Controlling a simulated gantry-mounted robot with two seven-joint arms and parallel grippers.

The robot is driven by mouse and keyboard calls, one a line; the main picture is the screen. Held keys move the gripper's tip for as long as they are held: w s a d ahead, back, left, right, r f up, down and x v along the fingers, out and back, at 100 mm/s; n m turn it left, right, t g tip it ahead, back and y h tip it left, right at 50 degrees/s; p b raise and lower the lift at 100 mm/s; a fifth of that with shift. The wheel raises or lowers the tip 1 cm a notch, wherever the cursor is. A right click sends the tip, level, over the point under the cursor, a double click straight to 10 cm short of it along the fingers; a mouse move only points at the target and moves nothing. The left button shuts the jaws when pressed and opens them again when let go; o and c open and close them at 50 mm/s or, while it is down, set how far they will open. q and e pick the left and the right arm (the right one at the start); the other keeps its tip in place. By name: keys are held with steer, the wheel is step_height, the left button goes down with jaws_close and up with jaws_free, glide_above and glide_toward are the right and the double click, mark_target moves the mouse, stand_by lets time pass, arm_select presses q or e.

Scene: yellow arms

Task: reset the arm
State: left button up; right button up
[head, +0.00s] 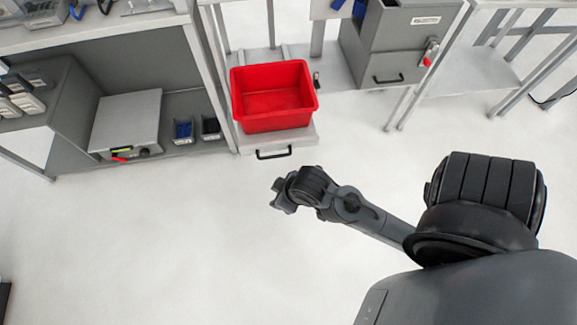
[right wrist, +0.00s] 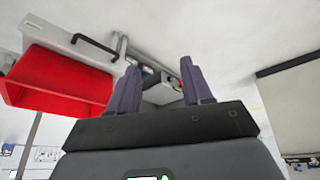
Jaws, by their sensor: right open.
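My right arm (head: 375,220) reaches in from the lower right of the head view, dark grey and bent, over the bare floor. My right gripper (head: 280,196) is at its end, pointing left, small in this view. In the right wrist view the two fingers of the right gripper (right wrist: 160,82) stand apart with nothing between them, so it is open and empty. It is in front of and apart from the red bin. My left arm and left gripper are in neither view.
An empty red bin (head: 272,95) rests on a pale shelf with a black handle (head: 273,153); it also shows in the right wrist view (right wrist: 60,82). Grey shelving (head: 100,45) with boxes stands left. A grey cabinet (head: 390,45) stands at the back. The floor (head: 170,235) at left is clear.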

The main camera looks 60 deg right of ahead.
steer(key=shift+n+g, duration=0.5)
steer(key=shift+g, duration=0.1)
steer(key=s+a, duration=0.1)
steer(key=s, duration=0.1)
steer(key=s+a+f, duration=0.1)
steer(key=s+a, duration=0.1)
step_height(320, 180, up, 50)
steer(key=r+p, duration=0.1)
steer(key=p, duration=5)
step_height(320, 180, down, 76)
steer(key=b, duration=7.5)
steer(key=shift+r, duration=0.25)
